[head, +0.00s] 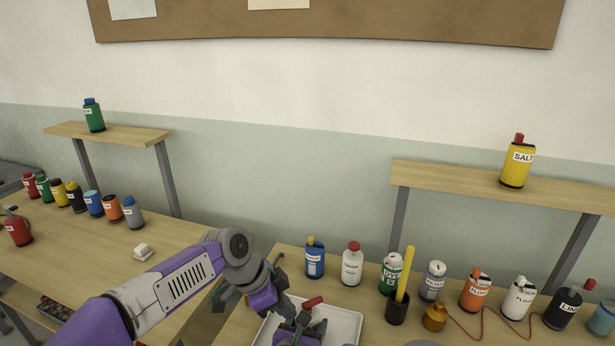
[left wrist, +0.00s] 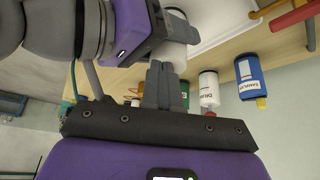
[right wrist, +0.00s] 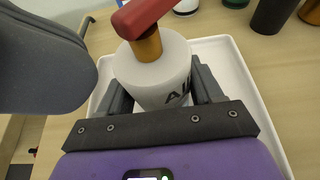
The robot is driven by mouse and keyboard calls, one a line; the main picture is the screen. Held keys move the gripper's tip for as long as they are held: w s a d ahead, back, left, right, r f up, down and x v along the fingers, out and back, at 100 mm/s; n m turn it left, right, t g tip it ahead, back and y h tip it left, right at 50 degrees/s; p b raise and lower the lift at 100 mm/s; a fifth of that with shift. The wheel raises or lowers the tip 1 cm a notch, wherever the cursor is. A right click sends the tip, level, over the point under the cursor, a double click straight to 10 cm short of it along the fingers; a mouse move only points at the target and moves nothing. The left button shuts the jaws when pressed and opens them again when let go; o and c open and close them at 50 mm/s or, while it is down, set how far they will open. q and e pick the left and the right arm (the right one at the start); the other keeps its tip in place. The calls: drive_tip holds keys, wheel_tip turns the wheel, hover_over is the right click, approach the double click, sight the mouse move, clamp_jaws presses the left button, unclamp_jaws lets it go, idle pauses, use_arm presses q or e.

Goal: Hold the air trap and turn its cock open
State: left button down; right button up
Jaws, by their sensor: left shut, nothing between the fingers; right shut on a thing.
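The air trap (right wrist: 158,72) is a white cylinder with partly hidden dark lettering. On top of it are a brass stem (right wrist: 147,45) and a red cock handle (right wrist: 145,14), which also shows in the head view (head: 312,302). My right gripper (right wrist: 163,92) is shut on the trap's body, one finger on each side. My left gripper (left wrist: 165,84) is shut and empty. In the left wrist view its fingers overlap a white body beside a purple gripper, and I cannot tell whether they touch it. The head view mostly hides the trap.
A white tray (head: 348,322) lies around and under the trap. Behind it stand a blue bottle (head: 315,259), a white bottle (head: 352,265) and a green bottle (head: 391,273). A dark cup (head: 396,310) with a yellow rod is at the right. More bottles stand further right.

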use_arm(q)
drive_tip(key=shift+s, duration=0.1)
idle(0.5)
wheel_tip(320, 180, up, 6)
drive_tip(key=shift+s+a, duration=0.15)
drive_tip(key=shift+a, duration=0.15)
idle(0.4)
use_arm(e)
drive_tip(key=o, duration=1.2)
